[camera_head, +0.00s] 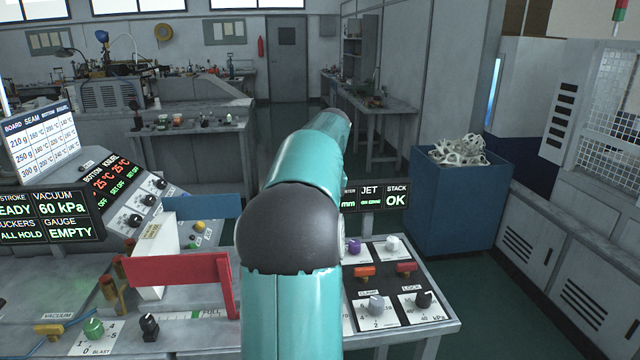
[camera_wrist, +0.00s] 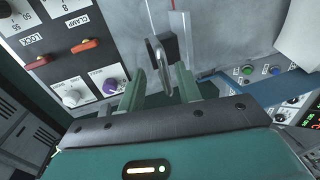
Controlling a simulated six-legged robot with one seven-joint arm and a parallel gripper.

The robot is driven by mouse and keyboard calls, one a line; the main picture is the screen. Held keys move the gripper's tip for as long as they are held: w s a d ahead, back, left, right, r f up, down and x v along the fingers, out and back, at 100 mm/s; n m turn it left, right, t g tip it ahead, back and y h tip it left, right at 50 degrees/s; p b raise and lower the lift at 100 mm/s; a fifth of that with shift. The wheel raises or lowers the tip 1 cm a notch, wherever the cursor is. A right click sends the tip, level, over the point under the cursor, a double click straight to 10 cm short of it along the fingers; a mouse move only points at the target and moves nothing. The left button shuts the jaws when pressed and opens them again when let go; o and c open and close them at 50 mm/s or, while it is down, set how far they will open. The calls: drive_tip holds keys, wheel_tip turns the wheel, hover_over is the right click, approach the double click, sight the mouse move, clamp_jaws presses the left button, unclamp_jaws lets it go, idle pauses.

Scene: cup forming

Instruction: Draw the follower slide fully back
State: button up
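My gripper (camera_wrist: 161,90) points at the bench in the wrist view. Its two green fingers stand apart. A silver loop-like handle on a dark block (camera_wrist: 168,46) sits just beyond and between the fingertips; I cannot tell whether they touch it. The block lies at the end of a thin line and a pale strip with a red edge (camera_wrist: 180,28) on the grey bench top. This looks like the follower slide, but no label on it is readable. In the head view my teal arm covers that area, and the gripper is hidden.
Knobs and switches marked LOCK (camera_wrist: 38,61) and CLAMP (camera_wrist: 85,45) lie left of the fingers, with a purple knob (camera_wrist: 110,86) close by. In the head view a red bracket (camera_head: 180,269), a blue bracket (camera_head: 202,207) and a white block (camera_head: 155,262) stand left of my arm.

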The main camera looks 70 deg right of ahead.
wheel_tip(320, 180, up, 12)
drive_tip(key=s+d, duration=0.1)
drive_tip(key=s, duration=0.1)
drive_tip(key=shift+f, duration=0.1)
idle(0.5)
drive_tip(key=w+a+f+n, duration=0.1)
drive_tip(key=w+a+n, duration=0.1)
drive_tip(key=w+a, duration=0.55)
drive_tip(key=w+a+n+t+h, duration=0.1)
drive_tip(key=w+a, duration=0.3)
drive_tip(key=a, duration=0.6)
drive_tip(key=w+a+f+n, duration=0.1)
drive_tip(key=w+a+n, duration=0.1)
drive_tip(key=w+a, duration=0.5)
drive_tip(key=s+a+f+n+t, duration=0.1)
drive_tip(key=a+f, duration=0.4)
drive_tip(key=a, duration=0.5)
drive_tip(key=s+a+f+n, duration=0.4)
drive_tip(key=a+f, duration=0.1)
drive_tip(key=a, duration=0.5)
drive_tip(key=s+a+f+n+t, duration=0.1)
drive_tip(key=s+a+f+n, duration=0.1)
drive_tip(key=a, duration=0.8)
wheel_tip(320, 180, down, 3)
drive_tip(key=shift+s+r+n+t, duration=0.1)
drive_tip(key=shift+s+n+t, duration=0.2)
drive_tip(key=shift+s, duration=0.3)
